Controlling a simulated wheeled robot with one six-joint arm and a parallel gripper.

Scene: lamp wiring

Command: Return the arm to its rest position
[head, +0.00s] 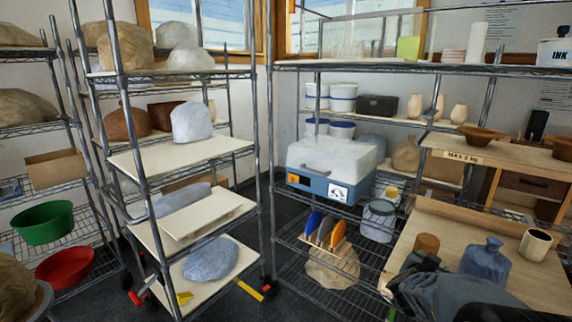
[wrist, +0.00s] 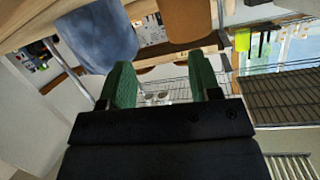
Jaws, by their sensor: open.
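My gripper (wrist: 163,80) shows two green-padded fingers spread apart with nothing between them in the wrist view. In the head view my dark gripper (head: 418,266) is at the lower right, in front of the wooden worktop (head: 455,232). A blue-grey bottle (head: 485,259) and an orange-brown cup (head: 427,244) stand on the worktop close to it. In the wrist view the blue bottle (wrist: 97,35) and brown cup (wrist: 187,18) appear beyond the fingers, the picture being turned over. I cannot tell the exact gap between gripper and bottle.
A pale cup (head: 535,244) stands at the worktop's right. Left of the arm, a wire rack holds a blue and white box (head: 333,170), a jar (head: 378,220) and upright coloured plates (head: 325,230). A wheeled shelf cart (head: 180,158) stands further left; dark floor shows between.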

